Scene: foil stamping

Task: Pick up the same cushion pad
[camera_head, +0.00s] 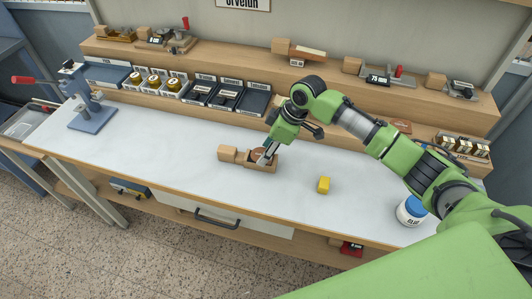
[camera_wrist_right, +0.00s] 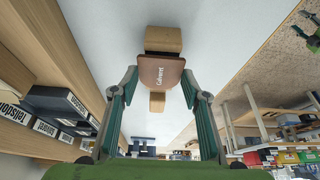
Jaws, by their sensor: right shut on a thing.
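My right gripper (camera_head: 265,157) points down at a small wooden holder (camera_head: 231,154) on the white worktop. It is shut on a brown pad with rounded corners and pale lettering, which I take for the cushion pad (camera_head: 257,153). In the right wrist view the pad (camera_wrist_right: 160,72) sits between the two fingertips (camera_wrist_right: 160,84), with wooden parts of the holder (camera_wrist_right: 163,39) beyond and below it. I cannot tell whether the pad still touches the holder.
A yellow block (camera_head: 323,185) lies right of the holder. A white jar with a blue lid (camera_head: 411,210) stands at the right front. A blue press (camera_head: 90,110) stands at the left. Trays and jars (camera_head: 217,94) line the back. The worktop's left middle is clear.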

